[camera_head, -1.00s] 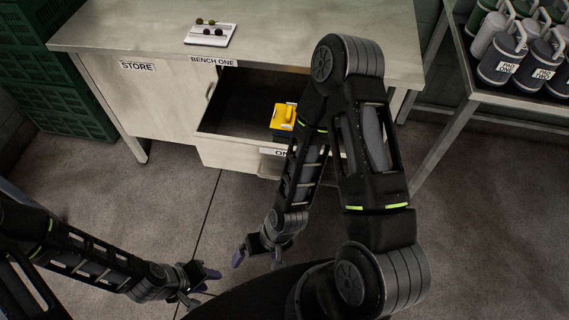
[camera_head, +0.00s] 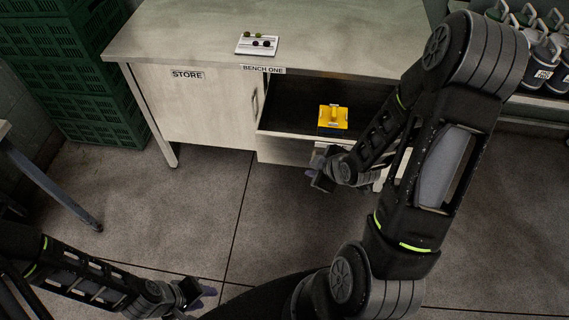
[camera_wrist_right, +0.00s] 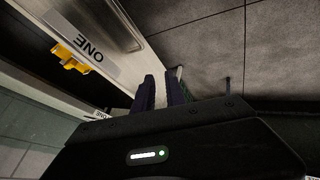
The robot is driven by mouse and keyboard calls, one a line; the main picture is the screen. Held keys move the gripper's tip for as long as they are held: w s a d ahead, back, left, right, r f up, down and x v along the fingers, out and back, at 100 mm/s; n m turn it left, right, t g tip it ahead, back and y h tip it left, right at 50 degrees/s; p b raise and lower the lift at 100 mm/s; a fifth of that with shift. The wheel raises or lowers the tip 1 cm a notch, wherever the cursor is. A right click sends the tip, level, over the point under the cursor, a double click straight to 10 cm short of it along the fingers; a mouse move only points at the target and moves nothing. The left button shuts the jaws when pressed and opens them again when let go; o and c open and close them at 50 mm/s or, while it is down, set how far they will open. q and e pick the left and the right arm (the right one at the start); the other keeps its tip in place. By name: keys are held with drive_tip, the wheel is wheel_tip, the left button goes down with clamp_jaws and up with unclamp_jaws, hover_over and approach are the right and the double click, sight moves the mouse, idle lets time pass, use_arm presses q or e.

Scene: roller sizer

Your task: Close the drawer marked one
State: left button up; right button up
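The drawer (camera_head: 283,148) under the bench top is open. Its front is partly hidden by my right arm in the head view. In the right wrist view its front carries the label ONE (camera_wrist_right: 88,51). A yellow-topped item (camera_head: 333,117) lies inside the drawer, and it also shows in the right wrist view (camera_wrist_right: 71,57). My right gripper (camera_head: 317,180) is low in front of the drawer front. In the right wrist view its fingers (camera_wrist_right: 161,91) stand apart with a pale surface visible between them; contact cannot be made out. My left gripper (camera_head: 200,293) is low at the left, far from the drawer.
The bench (camera_head: 330,40) has a STORE door (camera_head: 195,110) left of the drawer and a small tray (camera_head: 257,44) on top. Green crates (camera_head: 85,90) stand at the left and canisters (camera_head: 545,70) at the back right. A table leg (camera_head: 55,185) is at far left. The middle floor is clear.

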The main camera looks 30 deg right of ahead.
sight(297, 158)
drive_tip(key=shift+w+d+n, duration=0.1)
drive_tip(key=shift+d+n, duration=0.2)
drive_tip(key=shift+n, duration=0.3)
clamp_jaws()
use_arm(q)
drive_tip(key=shift+d, duration=0.25)
use_arm(e)
drive_tip(key=shift+a, duration=0.1)
